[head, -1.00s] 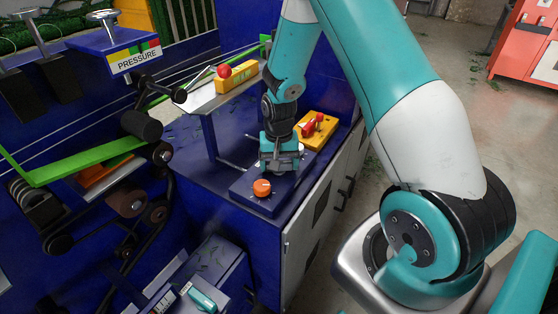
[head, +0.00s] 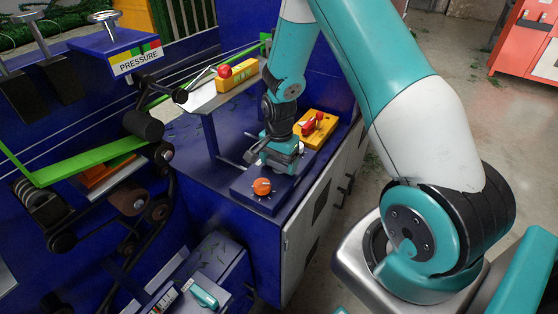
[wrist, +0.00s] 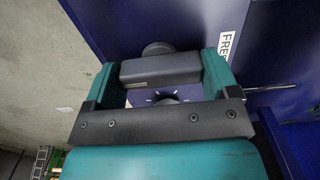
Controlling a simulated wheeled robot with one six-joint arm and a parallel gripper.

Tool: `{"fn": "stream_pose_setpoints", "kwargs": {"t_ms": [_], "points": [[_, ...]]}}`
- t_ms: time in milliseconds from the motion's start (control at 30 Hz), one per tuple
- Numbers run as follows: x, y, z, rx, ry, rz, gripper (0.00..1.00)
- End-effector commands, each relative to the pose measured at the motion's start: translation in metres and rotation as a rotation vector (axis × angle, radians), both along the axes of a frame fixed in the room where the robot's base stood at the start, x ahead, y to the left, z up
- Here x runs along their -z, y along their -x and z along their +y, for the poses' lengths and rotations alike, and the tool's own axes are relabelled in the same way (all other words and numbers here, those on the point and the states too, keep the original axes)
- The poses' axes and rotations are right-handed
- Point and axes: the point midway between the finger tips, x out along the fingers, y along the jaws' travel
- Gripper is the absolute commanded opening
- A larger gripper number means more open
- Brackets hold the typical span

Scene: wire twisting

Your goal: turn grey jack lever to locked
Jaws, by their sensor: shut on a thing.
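My gripper (head: 274,160) points down over the blue console top in the head view, and its fingers hide most of what it holds there. In the wrist view, my gripper (wrist: 163,72) has its two teal fingers at either end of a dark grey bar, the jack lever (wrist: 160,70). It is shut on the lever. A round dark part shows just beyond the bar. A blue plate with white tick marks (wrist: 150,99) shows below the lever. The lever's locked mark cannot be read.
An orange knob (head: 262,186) sits just in front of my gripper. A yellow box with a red lever (head: 317,128) stands close behind it to the right. Another yellow box with a red knob (head: 237,76) is farther back. A green belt (head: 90,160) runs at left.

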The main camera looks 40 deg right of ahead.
Motion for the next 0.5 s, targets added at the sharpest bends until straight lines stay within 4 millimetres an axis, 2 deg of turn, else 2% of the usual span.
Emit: {"fn": "stream_pose_setpoints", "kwargs": {"t_ms": [467, 500], "points": [[-0.0019, -0.0021, -0.0015, 0.017, 0.004, -0.007, 0.57], [-0.0018, -0.0021, -0.0015, 0.017, 0.004, -0.007, 0.88]]}}
